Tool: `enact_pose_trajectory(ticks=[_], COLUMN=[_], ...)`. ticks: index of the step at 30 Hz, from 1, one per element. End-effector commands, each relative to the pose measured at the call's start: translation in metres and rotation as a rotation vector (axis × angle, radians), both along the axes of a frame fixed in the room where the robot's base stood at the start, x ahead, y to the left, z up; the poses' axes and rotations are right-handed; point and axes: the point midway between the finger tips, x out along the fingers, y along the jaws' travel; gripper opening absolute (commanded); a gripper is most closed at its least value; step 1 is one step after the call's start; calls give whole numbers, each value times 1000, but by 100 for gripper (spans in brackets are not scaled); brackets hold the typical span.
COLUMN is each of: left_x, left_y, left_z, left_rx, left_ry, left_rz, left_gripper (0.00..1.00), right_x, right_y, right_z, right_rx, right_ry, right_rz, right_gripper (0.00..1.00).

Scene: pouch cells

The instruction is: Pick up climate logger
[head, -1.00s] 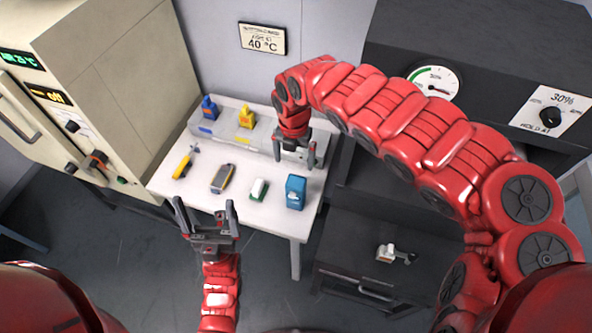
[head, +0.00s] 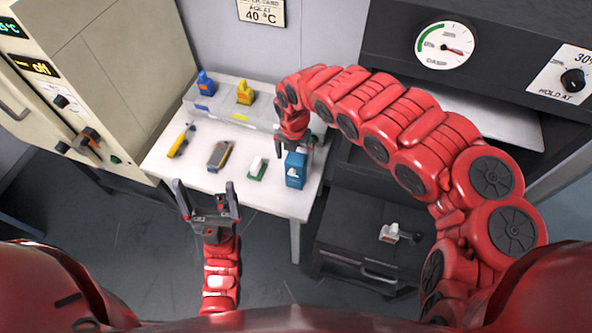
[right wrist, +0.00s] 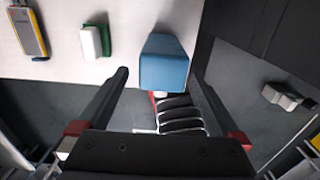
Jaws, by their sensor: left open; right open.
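No readable label marks the climate logger. A grey handheld device with yellow edges (head: 219,155) lies on the white table; it also shows in the right wrist view (right wrist: 28,32). Right of it lies a small white-and-green item (head: 257,169), also in the right wrist view (right wrist: 95,41). A blue box (head: 296,170) stands near the table's right front corner. My right gripper (head: 288,150) is open and empty, just above the blue box, which shows beyond and between its fingers in the right wrist view (right wrist: 164,65). My left gripper (head: 206,186) is open and empty before the table's front edge.
A yellow-and-black tool (head: 181,141) lies at the table's left. A blue bottle (head: 206,83) and a yellow bottle (head: 244,92) stand on the grey rack behind. A beige oven (head: 100,70) flanks the left, a dark cabinet (head: 385,35) the right. A white item (head: 391,233) lies on the low drawer unit.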

Motion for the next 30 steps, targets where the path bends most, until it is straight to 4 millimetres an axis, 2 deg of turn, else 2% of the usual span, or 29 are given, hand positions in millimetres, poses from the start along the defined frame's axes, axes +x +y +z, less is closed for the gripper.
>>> enact_pose_trajectory(ticks=[6, 12, 21, 30], left_x=[0, 0, 0, 0], left_y=[0, 0, 0, 0], left_z=[14, 17, 17, 17], left_rx=[0, 0, 0, 0], left_ry=[0, 0, 0, 0], left_rz=[0, 0, 0, 0], left_gripper=[97, 97, 97, 97], right_x=[-1, 1, 2, 2], right_y=[-3, -4, -5, -5], right_z=[-24, -44, -48, -48], right_rx=[1, 2, -1, 0], right_ry=[6, 3, 1, 1], right_rz=[-1, -2, -1, -2], right_gripper=[100, 100, 98, 44])
